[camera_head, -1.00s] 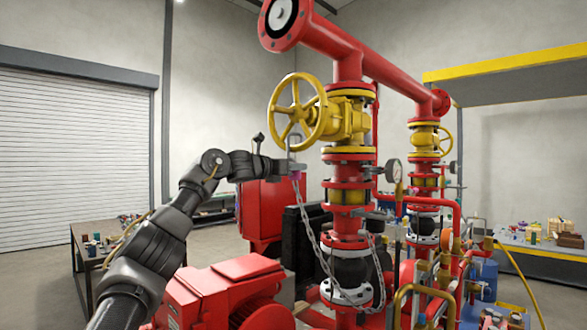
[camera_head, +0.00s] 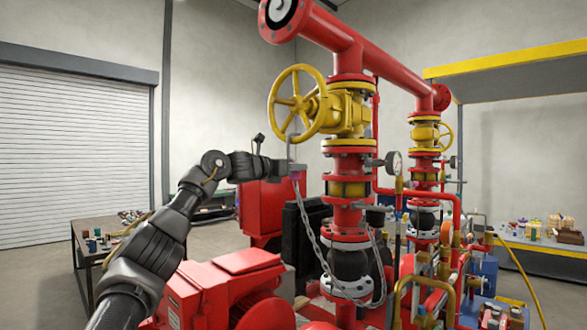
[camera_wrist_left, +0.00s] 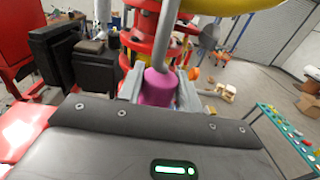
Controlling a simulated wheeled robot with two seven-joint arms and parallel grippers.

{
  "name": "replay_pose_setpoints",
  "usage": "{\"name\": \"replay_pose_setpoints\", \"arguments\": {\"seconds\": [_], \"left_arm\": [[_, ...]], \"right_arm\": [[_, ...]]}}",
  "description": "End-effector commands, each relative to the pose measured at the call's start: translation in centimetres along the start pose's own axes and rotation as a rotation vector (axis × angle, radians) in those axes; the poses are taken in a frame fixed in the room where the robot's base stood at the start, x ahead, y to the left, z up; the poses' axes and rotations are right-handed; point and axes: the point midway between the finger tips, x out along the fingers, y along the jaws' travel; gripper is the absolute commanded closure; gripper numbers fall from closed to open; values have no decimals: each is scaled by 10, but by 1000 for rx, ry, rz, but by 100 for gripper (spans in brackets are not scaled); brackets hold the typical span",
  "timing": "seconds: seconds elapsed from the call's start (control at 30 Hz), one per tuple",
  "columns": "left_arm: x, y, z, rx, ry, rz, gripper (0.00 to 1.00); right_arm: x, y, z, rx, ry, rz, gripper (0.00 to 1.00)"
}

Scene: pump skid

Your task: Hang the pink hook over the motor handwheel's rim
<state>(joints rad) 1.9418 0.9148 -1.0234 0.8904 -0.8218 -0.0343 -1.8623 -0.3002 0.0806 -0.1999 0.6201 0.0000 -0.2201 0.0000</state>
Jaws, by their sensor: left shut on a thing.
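The pink hook has a pink grip (camera_head: 295,175) and a grey bent rod (camera_head: 290,147). My left gripper (camera_head: 283,168) is shut on its pink part, which also shows between the jaws in the left wrist view (camera_wrist_left: 158,88). The rod rises from the jaws, its upper end just below the big yellow handwheel (camera_head: 297,104) on the near valve. It appears apart from the rim; depth is hard to judge. In the left wrist view the yellow rim (camera_wrist_left: 215,6) crosses the top. A chain (camera_head: 315,240) hangs from the hook. My right gripper is out of view.
The red pipe column (camera_head: 348,218) stands right of the hook, with a pressure gauge (camera_head: 394,162). A red motor (camera_head: 225,290) is below. A smaller yellow handwheel (camera_head: 445,140) is farther right. Side tables (camera_head: 92,236) stand well away. Open air lies left of the handwheel.

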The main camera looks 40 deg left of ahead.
Motion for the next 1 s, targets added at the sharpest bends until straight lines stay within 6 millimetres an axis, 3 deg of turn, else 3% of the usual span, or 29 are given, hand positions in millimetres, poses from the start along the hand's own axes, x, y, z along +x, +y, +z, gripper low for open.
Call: {"name": "replay_pose_setpoints", "arguments": {"seconds": [0.17,0.2,0.4,0.73,1.0], "left_arm": [[0,0,1,0,-1,0,90],[0,0,1,0,-1,0,64],[0,0,1,0,-1,0,39],[-5,0,-1,1,-2,0,39],[-52,0,-5,2,-5,0,39]], "right_arm": [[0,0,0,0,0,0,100],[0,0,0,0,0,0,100],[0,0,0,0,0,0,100],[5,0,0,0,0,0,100],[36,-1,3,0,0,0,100]]}}
